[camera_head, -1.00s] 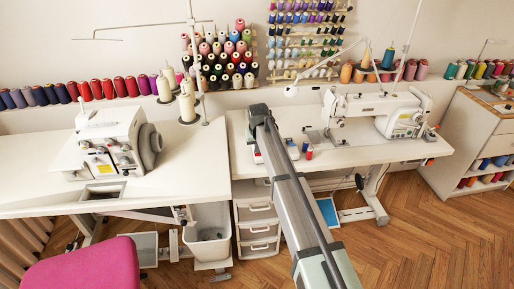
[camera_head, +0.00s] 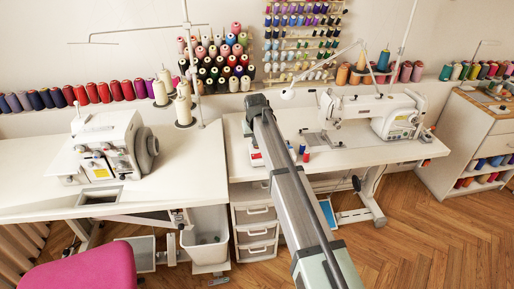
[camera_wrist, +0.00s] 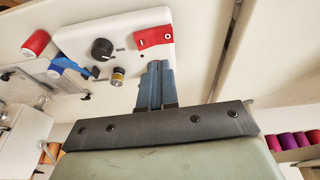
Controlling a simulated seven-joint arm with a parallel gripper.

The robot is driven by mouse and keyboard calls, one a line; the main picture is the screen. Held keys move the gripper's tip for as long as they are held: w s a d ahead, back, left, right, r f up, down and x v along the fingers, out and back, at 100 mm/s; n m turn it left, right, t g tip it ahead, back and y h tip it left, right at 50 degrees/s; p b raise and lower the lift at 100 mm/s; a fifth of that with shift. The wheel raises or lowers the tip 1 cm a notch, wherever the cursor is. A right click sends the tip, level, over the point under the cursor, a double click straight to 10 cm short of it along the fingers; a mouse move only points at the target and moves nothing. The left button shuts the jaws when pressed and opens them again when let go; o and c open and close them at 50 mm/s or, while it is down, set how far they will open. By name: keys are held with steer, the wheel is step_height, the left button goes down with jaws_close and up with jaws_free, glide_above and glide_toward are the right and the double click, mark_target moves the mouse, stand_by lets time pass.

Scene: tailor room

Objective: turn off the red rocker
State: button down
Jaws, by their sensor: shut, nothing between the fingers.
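In the wrist view, the red rocker (camera_wrist: 154,37) sits on a white control box (camera_wrist: 88,42). It bears pale marks, a ring showing near its right end; which side is pressed in I cannot tell. A black knob (camera_wrist: 102,49) and a small brass-coloured part (camera_wrist: 118,76) are on the same box. My gripper (camera_wrist: 157,68) is shut and empty. Its blue-grey fingertips show just below the rocker in the picture; whether they touch the box I cannot tell. In the head view, the box (camera_head: 252,150) is mostly hidden behind my arm, and my fingertips are not visible.
The box is on the white sewing table (camera_head: 400,152). Blue and red spools (camera_head: 306,156) stand right of my arm, before a white sewing machine (camera_head: 400,115). A serger (camera_head: 108,145) is on the left table. Thread racks (camera_head: 222,62) hang on the wall behind.

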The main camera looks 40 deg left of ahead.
steer(key=s+a+v, duration=0.1)
steer(key=v, duration=0.8)
steer(key=shift+s, duration=0.2)
steer(key=shift+a, duration=0.1)
